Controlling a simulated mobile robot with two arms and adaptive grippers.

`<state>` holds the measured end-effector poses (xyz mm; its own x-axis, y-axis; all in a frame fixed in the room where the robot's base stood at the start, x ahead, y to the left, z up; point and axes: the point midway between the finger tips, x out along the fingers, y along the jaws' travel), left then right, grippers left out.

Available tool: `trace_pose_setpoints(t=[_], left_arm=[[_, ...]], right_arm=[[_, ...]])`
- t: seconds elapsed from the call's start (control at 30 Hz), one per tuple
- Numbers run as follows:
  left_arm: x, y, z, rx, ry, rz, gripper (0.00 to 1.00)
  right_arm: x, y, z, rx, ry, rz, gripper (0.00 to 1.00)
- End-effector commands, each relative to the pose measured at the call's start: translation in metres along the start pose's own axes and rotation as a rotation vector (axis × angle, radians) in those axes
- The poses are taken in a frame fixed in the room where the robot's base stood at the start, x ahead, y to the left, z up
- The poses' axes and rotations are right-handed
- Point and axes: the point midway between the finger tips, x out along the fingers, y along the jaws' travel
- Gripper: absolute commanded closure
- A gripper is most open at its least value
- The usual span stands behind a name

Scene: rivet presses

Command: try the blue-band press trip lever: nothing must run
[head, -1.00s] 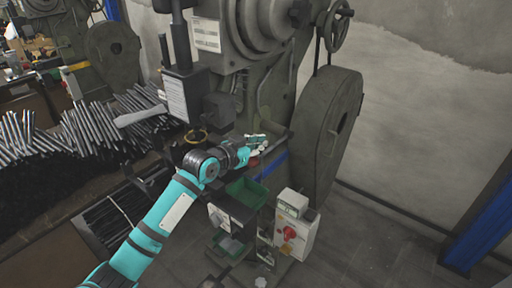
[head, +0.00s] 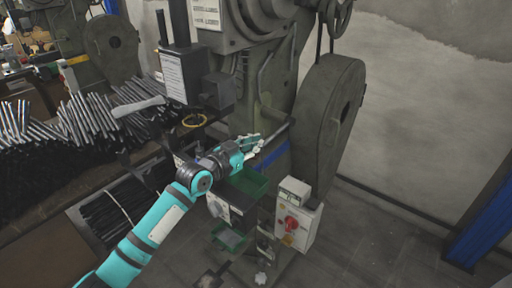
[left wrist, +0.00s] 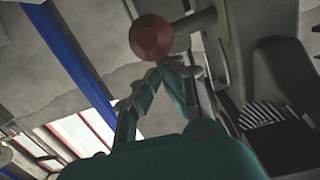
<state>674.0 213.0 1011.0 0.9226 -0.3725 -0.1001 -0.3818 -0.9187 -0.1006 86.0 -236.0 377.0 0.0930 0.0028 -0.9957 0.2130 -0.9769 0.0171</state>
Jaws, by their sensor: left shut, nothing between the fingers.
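The blue-band press (head: 272,85) stands in the middle of the head view, with its blue band (head: 271,157) low on the body. A grey rod (head: 278,134), which looks like the trip lever, slants down-left from its side to my left gripper (head: 256,145). That gripper is shut and empty at the rod's lower end. In the left wrist view a dull red round knob (left wrist: 151,37) sits just past the closed fingertips (left wrist: 172,62). I cannot tell whether they touch. The knob is hidden in the head view. My right gripper is out of view.
A control box (head: 297,215) with a red rotary switch (head: 291,223) stands below right of the gripper. A rack of metal rods (head: 75,125) is at left. Floor at right is clear, with a blue post (head: 485,222).

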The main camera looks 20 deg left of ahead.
Motion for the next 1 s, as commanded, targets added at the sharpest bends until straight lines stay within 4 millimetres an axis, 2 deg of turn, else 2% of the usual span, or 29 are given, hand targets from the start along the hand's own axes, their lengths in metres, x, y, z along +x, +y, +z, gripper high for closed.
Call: trace_pose_setpoints(t=[0.03, 0.1, 0.3, 0.43, 1.0], left_arm=[[0.001, 0.002, 0.019, 0.001, 0.019, -0.001, 1.0], [0.001, 0.003, 0.027, 0.002, 0.048, -0.003, 1.0], [0.005, 0.006, 0.057, 0.003, 0.061, -0.006, 1.0], [0.006, 0.007, 0.063, 0.002, 0.058, -0.005, 1.0], [0.007, 0.008, 0.068, -0.001, 0.045, -0.002, 1.0]], right_arm=[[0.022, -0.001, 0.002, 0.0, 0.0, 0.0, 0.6], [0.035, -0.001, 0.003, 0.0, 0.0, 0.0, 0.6], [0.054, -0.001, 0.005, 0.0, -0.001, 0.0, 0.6], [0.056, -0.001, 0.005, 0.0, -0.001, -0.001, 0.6], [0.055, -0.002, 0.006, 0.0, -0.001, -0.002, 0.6]])
